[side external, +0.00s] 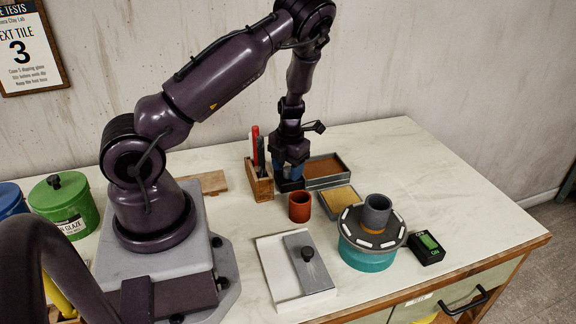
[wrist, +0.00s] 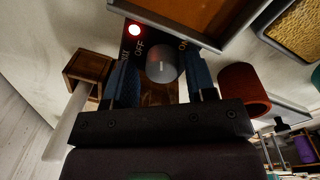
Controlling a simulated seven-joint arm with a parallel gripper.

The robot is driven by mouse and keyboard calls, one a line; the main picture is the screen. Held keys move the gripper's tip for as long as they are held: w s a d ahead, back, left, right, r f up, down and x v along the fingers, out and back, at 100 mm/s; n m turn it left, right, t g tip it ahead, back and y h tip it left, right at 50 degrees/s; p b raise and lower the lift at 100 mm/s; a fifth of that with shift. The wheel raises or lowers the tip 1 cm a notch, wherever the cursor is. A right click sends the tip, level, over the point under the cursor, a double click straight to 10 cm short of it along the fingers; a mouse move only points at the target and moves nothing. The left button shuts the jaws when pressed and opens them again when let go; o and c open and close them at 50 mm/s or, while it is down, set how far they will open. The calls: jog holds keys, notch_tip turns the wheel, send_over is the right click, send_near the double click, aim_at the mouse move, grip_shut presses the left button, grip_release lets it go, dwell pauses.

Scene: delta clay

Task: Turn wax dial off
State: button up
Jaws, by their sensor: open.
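The wax dial is a rounded grey knob (wrist: 163,62) on a dark panel with OFF and ON lettering in the wrist view. A red light (wrist: 134,30) glows on the panel near the OFF side. I cannot tell which way the knob points. My gripper (wrist: 162,72) is open, with one blue finger on each side of the knob; I cannot tell whether they touch it. In the side external view my gripper (side external: 290,170) points down over the dark dial box (side external: 289,185) and mostly hides it.
A brown-filled tray (side external: 325,168) stands right behind the dial. A wooden tool holder (side external: 259,182) is close on the left. A terracotta cup (side external: 300,207) and a tan-topped tray (side external: 340,199) stand in front.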

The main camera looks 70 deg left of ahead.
jog(key=shift+w+d, duration=0.2)
jog(key=shift+w, duration=0.05)
